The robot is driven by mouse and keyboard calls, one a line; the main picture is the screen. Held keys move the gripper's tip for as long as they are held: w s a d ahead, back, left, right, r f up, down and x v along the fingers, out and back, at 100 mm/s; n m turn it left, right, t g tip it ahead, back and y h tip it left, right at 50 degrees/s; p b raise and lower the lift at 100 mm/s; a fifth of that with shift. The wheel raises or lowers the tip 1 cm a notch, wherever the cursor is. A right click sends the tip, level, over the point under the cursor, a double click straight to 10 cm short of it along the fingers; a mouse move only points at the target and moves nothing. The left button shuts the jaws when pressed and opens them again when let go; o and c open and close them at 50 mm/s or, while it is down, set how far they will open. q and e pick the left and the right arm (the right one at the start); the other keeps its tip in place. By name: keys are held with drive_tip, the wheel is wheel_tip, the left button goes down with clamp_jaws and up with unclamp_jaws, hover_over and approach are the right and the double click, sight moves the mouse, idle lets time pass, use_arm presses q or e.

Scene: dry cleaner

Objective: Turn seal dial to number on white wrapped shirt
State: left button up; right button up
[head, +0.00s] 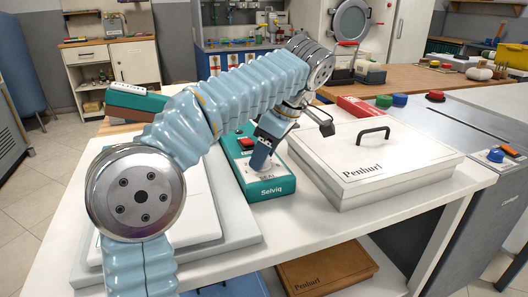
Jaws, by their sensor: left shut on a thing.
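The teal sealing unit (270,188), marked Selviq, stands on the white table with a label reading SEAL on its top. My left gripper (263,162) reaches down onto it from above and is shut on its seal dial, which the fingers mostly hide. The dial's setting cannot be read. A flat white item (200,222), perhaps the white wrapped shirt, lies left of the unit, partly behind my left arm. No number on it can be read. My right gripper is not in view.
A white lidded box (385,165) marked Penhurl, with a black handle, stands close to the right of the unit. Red (435,96), green (384,101) and blue (400,99) knobs sit behind it. A brown box (327,268) lies below the tabletop (290,228).

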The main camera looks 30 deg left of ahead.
use_arm(q)
drive_tip(key=m+t, duration=0.2)
drive_tip(key=m, duration=0.3)
drive_tip(key=shift+s+m, duration=0.15)
drive_tip(key=shift+m, duration=0.25)
drive_tip(key=m+t, duration=0.1)
drive_tip(key=m, duration=0.1)
drive_tip(key=m+h, duration=0.1)
drive_tip(key=m, duration=0.1)
drive_tip(key=shift+s+a+t, duration=0.1)
drive_tip(key=shift+t, duration=0.3)
drive_tip(key=m+h, duration=0.1)
drive_tip(key=m, duration=0.1)
drive_tip(key=m+t+h, duration=0.1)
drive_tip(key=m, duration=0.1)
drive_tip(key=shift+a+m, duration=0.15)
drive_tip(key=shift+m, duration=0.25)
drive_tip(key=m+h+p, duration=0.1)
drive_tip(key=m+h, duration=0.1)
drive_tip(key=m, duration=0.3)
drive_tip(key=shift+a, duration=0.1)
drive_tip(key=o, duration=1)
